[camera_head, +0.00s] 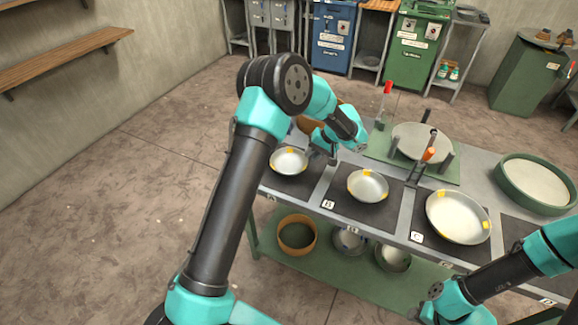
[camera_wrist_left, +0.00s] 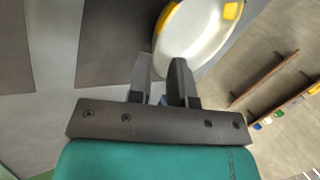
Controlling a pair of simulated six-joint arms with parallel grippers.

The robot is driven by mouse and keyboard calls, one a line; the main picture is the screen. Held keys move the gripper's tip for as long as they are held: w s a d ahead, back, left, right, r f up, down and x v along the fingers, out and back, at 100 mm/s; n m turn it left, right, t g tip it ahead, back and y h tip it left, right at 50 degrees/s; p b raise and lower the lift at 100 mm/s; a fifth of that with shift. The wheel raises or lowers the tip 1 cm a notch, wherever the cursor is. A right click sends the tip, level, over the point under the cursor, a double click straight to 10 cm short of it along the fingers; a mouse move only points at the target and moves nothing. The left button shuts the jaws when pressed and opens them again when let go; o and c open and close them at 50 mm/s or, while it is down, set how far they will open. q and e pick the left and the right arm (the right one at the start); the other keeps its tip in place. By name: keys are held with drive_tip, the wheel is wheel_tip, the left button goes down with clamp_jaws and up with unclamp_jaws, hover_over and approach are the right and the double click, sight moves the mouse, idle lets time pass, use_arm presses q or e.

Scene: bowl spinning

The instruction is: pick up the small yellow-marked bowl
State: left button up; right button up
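The small bowl (camera_head: 289,161), pale with yellow marks on its rim, sits at the left end of the workbench on a dark mat. Larger yellow-marked bowls, the middle bowl (camera_head: 368,186) and the large bowl (camera_head: 458,217), stand to its right. My left gripper (camera_head: 326,156) is at the small bowl's right side. In the left wrist view the gripper (camera_wrist_left: 162,78) has its fingers apart, with the near rim of the small bowl (camera_wrist_left: 200,38) reaching between them. I cannot tell whether they touch it. My right gripper does not show; only part of the right arm does.
Behind the bowls is a green board with a grey disc (camera_head: 420,142) and upright tools, including an orange-topped one (camera_head: 428,154). A round green-rimmed tray (camera_head: 536,184) stands at the right. A lower shelf (camera_head: 340,272) holds several containers.

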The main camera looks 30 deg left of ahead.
sight(305, 163)
use_arm(q)
drive_tip(key=shift+x, duration=2.6)
drive_tip(key=shift+s+d+f, duration=0.1)
drive_tip(key=shift+d, duration=0.05)
clamp_jaws()
